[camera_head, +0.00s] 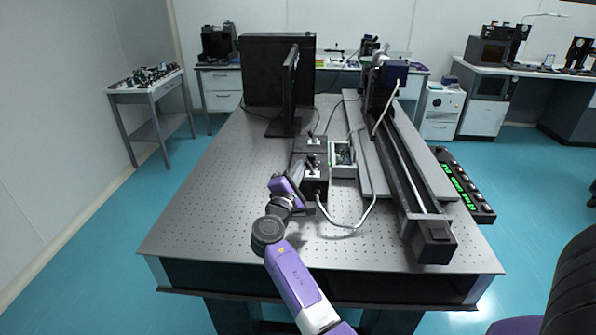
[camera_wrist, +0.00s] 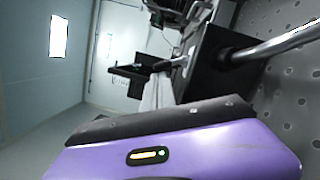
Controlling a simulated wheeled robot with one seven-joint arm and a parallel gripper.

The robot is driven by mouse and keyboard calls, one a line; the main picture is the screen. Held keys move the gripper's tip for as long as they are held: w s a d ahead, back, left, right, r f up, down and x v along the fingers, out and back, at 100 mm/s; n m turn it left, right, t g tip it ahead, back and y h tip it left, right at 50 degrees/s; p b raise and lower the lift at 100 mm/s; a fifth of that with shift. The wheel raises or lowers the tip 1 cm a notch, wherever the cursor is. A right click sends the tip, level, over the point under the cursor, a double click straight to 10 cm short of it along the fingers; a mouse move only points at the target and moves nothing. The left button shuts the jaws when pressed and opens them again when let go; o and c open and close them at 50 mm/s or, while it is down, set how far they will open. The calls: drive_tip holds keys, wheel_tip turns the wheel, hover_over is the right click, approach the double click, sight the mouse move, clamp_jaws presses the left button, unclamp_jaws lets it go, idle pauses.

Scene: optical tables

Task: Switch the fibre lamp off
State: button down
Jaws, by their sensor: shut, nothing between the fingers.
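A black box with a bent metal light guide, which looks like the fibre lamp (camera_head: 316,188), stands on the perforated table right beside my gripper. A silver and black lever-like part sits on its top. In the wrist view the black box (camera_wrist: 206,62) is turned on its side, with the metal guide (camera_wrist: 275,46) leaving it to the right. My gripper (camera_head: 299,168) is shut and empty at the left side of the box; I cannot tell whether it touches it. The purple hand fills the bottom of the wrist view and the fingertips are not clear there. No lamp switch can be made out.
A similar black box (camera_head: 312,144) stands just behind. An open box with a circuit board (camera_head: 343,158) is to the right, then a long rail (camera_head: 408,170). A monitor (camera_head: 290,95) stands farther back. The perforated table (camera_head: 205,205) is clear on the left.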

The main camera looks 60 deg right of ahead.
drive_tip(key=shift+s+r+m, duration=0.1)
drive_tip(key=shift+r+m, duration=0.1)
drive_tip(key=shift+m, duration=0.4)
drive_tip(key=m, duration=0.1)
drive_tip(key=m+b, duration=0.1)
drive_tip(key=r+m+y, duration=0.1)
drive_tip(key=shift+s+d+m+g, duration=0.2)
drive_tip(key=shift+s+m+g, duration=0.1)
drive_tip(key=shift+s+g, duration=0.1)
drive_tip(key=m, duration=0.2)
drive_tip(key=s+m+y+b, duration=0.1)
drive_tip(key=shift+s+d+r, duration=0.1)
drive_tip(key=shift+d+r, duration=0.15)
drive_tip(key=shift+r, duration=0.1)
drive_tip(key=shift+a, duration=0.1)
